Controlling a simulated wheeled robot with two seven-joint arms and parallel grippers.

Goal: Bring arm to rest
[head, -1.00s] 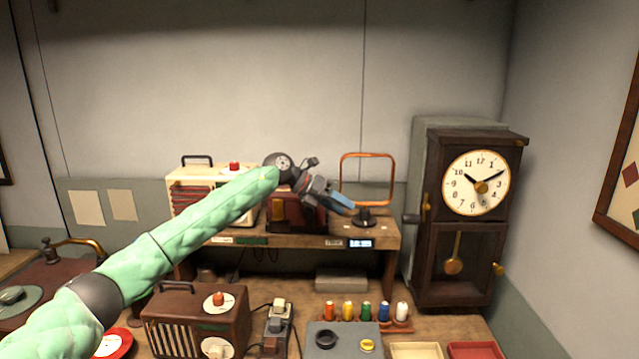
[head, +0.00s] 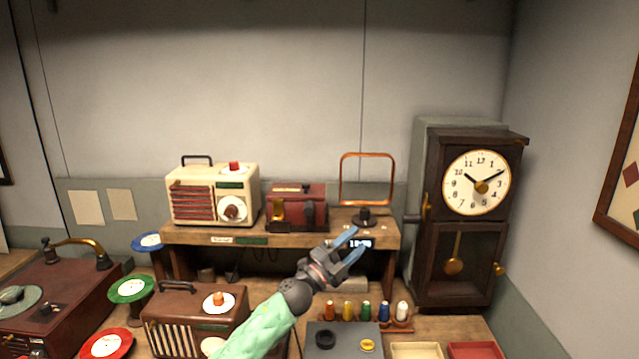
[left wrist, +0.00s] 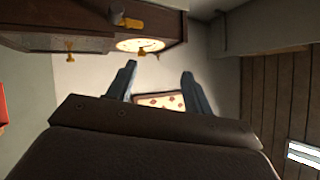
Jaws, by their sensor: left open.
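My left arm, in a green padded sleeve, comes up from the bottom of the head view. My left gripper (head: 351,244) is open and empty, its blue fingers pointing up and right in front of the shelf's edge. In the left wrist view the two fingers (left wrist: 158,85) stand apart with nothing between them; the pendulum clock (left wrist: 100,25) shows sideways at the top, and a framed picture (left wrist: 160,101) lies beyond the fingers. My right gripper is not in view.
A wooden shelf (head: 200,238) carries a cream radio (head: 195,195), a dark red device (head: 300,200) and a copper loop (head: 342,180). The clock (head: 468,220) stands right. Below are a brown radio (head: 185,318), colored spools (head: 366,310), a grey box (head: 342,333) and trays (head: 418,350).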

